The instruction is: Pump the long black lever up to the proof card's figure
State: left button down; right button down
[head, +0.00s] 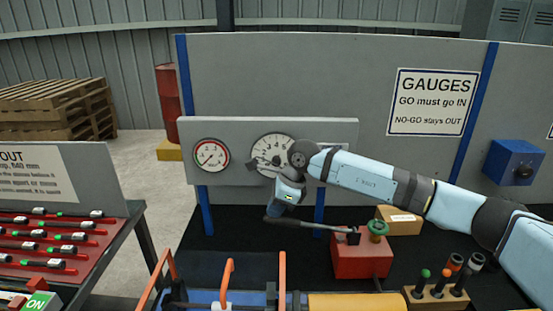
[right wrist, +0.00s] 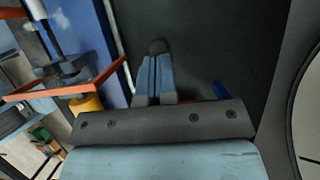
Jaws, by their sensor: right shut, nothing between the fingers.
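The long black lever (head: 310,224) runs left from the red pump box (head: 361,258) on the dark bench, nearly level. My right gripper (head: 277,211) points down at the lever's left end, its fingers shut and empty. Whether it touches the lever I cannot tell. In the right wrist view its shut fingers (right wrist: 157,60) show over a dark surface. A large white gauge (head: 269,150) on the grey panel is partly covered by my right arm. A smaller red-rimmed gauge (head: 212,155) is to its left. I cannot make out a proof card. My left gripper is out of view.
A green knob (head: 378,228) tops the pump box. A tan box (head: 402,226) with a white label stands behind it. A wooden block (head: 436,298) with several plug gauges is at front right. Orange bars (head: 282,278) rise at the front. A lockout board (head: 50,240) stands left.

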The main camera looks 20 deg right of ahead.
aim_at(274, 221)
jog(key=shift+a+f+b, duration=0.1)
jog(key=shift+f+b, duration=0.5)
jog(key=shift+f, duration=0.15)
jog(key=shift+w+f+b, duration=0.1)
jog(key=shift+f+b, duration=0.5)
jog(key=shift+f, duration=0.1)
jog(key=shift+a+f+b, duration=0.1)
jog(key=shift+f+b, duration=0.45)
jog(key=shift+f, duration=0.1)
jog(key=p+v, duration=0.1)
jog(key=v, duration=0.2)
jog(key=a+p+v, duration=0.1)
jog(key=p+v, duration=0.1)
jog(key=v, duration=0.2)
jog(key=p+v, duration=0.1)
jog(key=v, duration=0.3)
jog(key=shift+w+a+r, duration=0.2)
jog(key=shift+a+r, duration=0.05)
jog(key=shift+r, duration=0.15)
jog(key=shift+b+x, duration=0.4)
jog(key=shift+x, duration=0.35)
